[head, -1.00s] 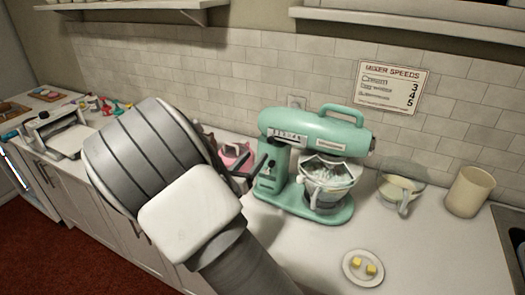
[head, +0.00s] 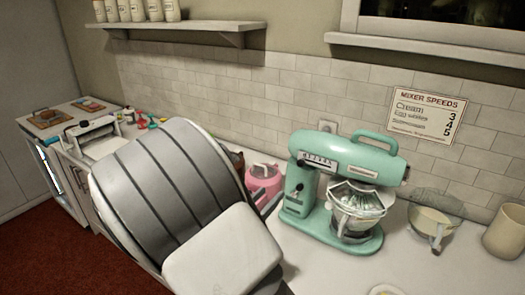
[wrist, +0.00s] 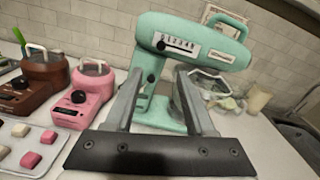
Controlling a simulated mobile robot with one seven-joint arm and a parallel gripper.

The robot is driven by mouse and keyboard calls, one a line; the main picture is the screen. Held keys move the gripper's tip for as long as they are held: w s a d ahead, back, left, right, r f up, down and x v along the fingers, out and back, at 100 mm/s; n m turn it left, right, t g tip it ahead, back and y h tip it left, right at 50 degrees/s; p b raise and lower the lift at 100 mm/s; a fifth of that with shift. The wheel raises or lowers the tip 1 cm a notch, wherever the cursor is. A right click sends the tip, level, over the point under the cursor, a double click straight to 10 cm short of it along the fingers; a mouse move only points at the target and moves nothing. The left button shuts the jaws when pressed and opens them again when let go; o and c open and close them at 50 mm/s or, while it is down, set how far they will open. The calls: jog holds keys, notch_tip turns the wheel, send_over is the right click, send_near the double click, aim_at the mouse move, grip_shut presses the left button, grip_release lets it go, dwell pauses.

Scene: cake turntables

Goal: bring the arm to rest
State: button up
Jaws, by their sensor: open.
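My arm fills the lower left of the head view, and its bulk hides part of the counter. In the wrist view my gripper (wrist: 158,98) is open and empty, its two fingers apart. Beyond the fingers stands the teal stand mixer (wrist: 190,48), with nothing between the fingertips touching it that I can make out. In the head view the mixer (head: 345,160) stands upright on the counter to the right of my arm, with a bowl (head: 356,212) under its head. In that view the gripper fingers are mostly hidden behind my arm.
A pink appliance (wrist: 90,92) and a brown one (wrist: 42,80) stand left of the mixer, near a tray (wrist: 30,145) with pink and cream blocks. A cream measuring cup (head: 430,224) and a beige canister (head: 505,232) stand right. A sign (head: 427,115) hangs on the wall.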

jog(key=s+d+r+m+g, duration=0.3)
jog(key=s+d+m+g, duration=0.95)
jog(key=d+m, duration=0.45)
jog(key=s+a+r+m+t+y, duration=0.1)
jog(key=s+a+r+m+y, duration=0.1)
jog(key=s+m+y, duration=0.3)
jog(key=s+a+r+m+t+y, duration=0.2)
jog(key=s+a+r+m+y, duration=0.1)
jog(key=s+m, duration=0.5)
jog(key=shift+a+r+m+y, duration=0.15)
jog(key=shift+r+m+y, duration=0.55)
jog(key=shift+r+y, duration=0.25)
jog(key=shift+f, duration=0.1)
dwell(0.4)
